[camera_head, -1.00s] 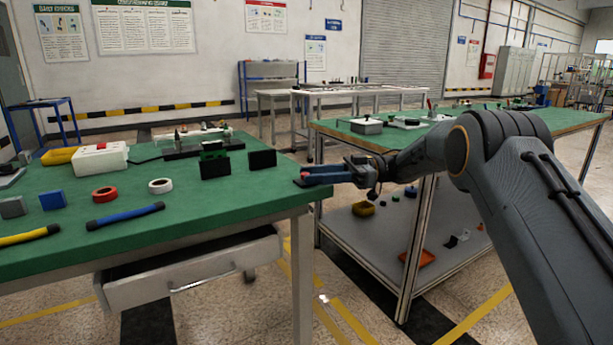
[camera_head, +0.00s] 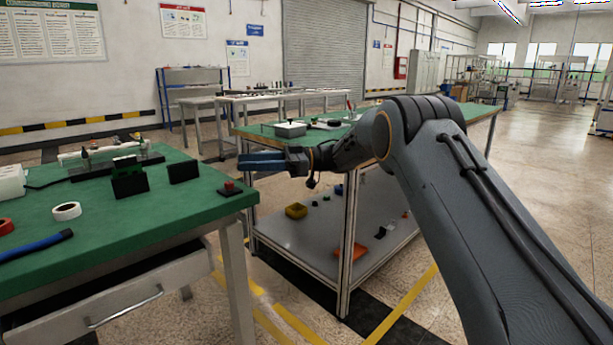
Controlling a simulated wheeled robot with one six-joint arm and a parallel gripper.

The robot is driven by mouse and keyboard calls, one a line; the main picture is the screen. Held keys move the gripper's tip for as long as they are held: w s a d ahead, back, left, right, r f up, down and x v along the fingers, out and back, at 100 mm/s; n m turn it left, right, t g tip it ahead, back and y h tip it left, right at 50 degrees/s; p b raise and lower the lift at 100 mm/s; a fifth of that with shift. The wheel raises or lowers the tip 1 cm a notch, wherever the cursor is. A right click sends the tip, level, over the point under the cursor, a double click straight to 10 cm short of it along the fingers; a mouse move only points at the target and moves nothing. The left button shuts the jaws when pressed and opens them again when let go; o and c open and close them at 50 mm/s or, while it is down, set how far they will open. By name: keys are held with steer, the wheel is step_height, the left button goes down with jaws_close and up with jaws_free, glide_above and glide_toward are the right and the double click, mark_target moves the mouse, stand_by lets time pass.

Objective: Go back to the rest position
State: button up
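My arm reaches in from the right. My gripper (camera_head: 262,161), with blue fingers pointing left, hangs level in the air in front of the second green-topped table (camera_head: 245,132). Nothing shows held in it. I see the fingers side-on, so the gap between them cannot be judged. A small black block with a red top (camera_head: 230,187) sits on the corner of the near green table (camera_head: 170,212), below and left of the fingers and apart from them.
The near table holds black upright blocks (camera_head: 129,180), a white tape roll (camera_head: 66,211) and a blue-handled tool (camera_head: 35,246). Open floor (camera_head: 530,170) lies at the right.

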steer(key=w+r+m+t+h, duration=0.1)
steer(key=w+r+m+t, duration=0.8)
steer(key=t, duration=0.4)
steer(key=s+d+f+m+t+h, duration=0.1)
steer(key=s+d+m+t+h, duration=0.1)
steer(key=d+m+h, duration=0.3)
steer(key=s+d+f+m+t+h, duration=0.1)
steer(key=s+d+f+t+h, duration=0.2)
steer(key=d, duration=0.4)
steer(key=s+d+f+m+g+h, duration=0.1)
steer(key=s+d+f+g+h, duration=0.4)
steer(key=s, duration=1)
steer(key=s+d+f+m+g, duration=0.1)
steer(key=s+d+f+g, duration=0.35)
steer(key=s, duration=1.15)
steer(key=s+d+f+m+g+h, duration=0.25)
steer(key=s+d+f, duration=0.5)
steer(key=s, duration=0.75)
steer(key=s+d+r+m+p, duration=0.1)
steer(key=d+r+m+p, duration=0.2)
steer(key=d+r+p, duration=0.8)
step_height(320, 180, up, 3)
steer(key=h+p, duration=0.1)
steer(key=p, duration=1)
steer(key=shift+d, duration=0.35)
